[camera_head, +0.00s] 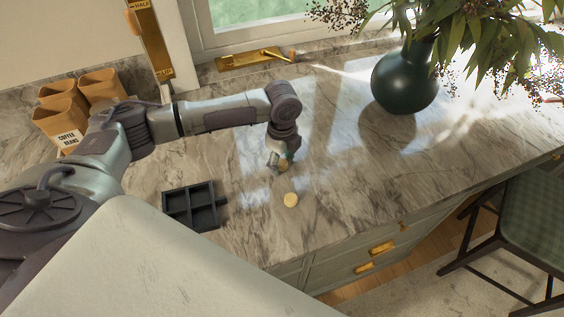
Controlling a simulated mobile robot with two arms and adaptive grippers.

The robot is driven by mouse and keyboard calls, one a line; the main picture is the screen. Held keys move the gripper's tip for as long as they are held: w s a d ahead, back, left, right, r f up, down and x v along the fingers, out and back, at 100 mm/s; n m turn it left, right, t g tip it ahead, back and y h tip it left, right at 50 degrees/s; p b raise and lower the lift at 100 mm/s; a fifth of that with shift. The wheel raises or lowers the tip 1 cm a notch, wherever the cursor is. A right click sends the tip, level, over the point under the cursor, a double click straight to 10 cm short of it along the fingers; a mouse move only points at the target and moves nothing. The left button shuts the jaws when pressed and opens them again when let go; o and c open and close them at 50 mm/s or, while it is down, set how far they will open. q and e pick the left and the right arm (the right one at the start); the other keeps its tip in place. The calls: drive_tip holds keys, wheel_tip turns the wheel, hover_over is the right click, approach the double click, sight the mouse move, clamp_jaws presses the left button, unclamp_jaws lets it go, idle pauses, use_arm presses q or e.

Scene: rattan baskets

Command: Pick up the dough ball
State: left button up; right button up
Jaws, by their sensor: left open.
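The dough ball (290,200) is a small, round, pale yellow thing. It rests on the marble counter (330,215) near the front edge, in the middle of the head view. My left gripper (279,163) points down a little above and behind it in the picture, apart from it. The gripper is small here and its fingers are hard to make out, but it is open. A small yellowish patch shows at the fingers, and I cannot tell what it is. My right gripper is not in view.
A dark divided tray (221,201) sits left of the dough ball. Tan containers (62,103), one marked coffee beans, stand at the back left. A dark green vase (405,80) with leafy branches stands at the back right. A stool (528,222) is beside the counter. Counter right of the ball is clear.

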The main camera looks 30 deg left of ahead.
use_arm(q)
drive_tip(key=c, duration=0.8)
